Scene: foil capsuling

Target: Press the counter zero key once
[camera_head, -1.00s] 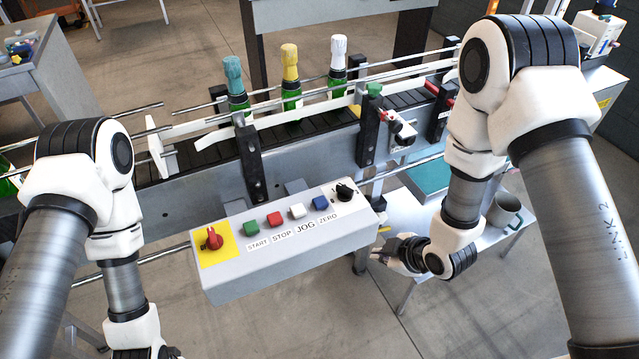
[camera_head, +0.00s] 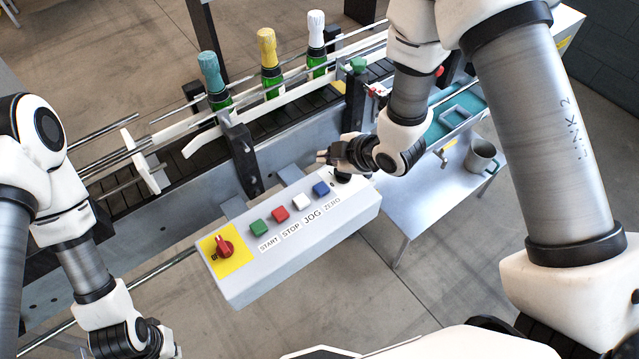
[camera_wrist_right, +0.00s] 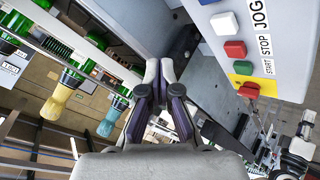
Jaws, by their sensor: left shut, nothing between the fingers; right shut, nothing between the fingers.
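The control box (camera_head: 290,262) has a red rotary switch on a yellow plate, then green, red and white keys and the blue key (camera_head: 321,188) above the label ZERO. A black knob sits at its right end, partly covered by my right gripper. My right gripper (camera_head: 322,156) is shut and empty, just above and behind the box's right end, apart from the blue key. My left gripper (camera_head: 165,345) is shut at the lower left, away from the box.
A conveyor with rails runs behind the box, carrying bottles with teal (camera_head: 210,72), yellow (camera_head: 268,48) and white (camera_head: 316,30) foil tops. A side table (camera_head: 400,215) at the right holds a grey mug (camera_head: 482,158) and a teal tray (camera_head: 440,130). Floor in front is clear.

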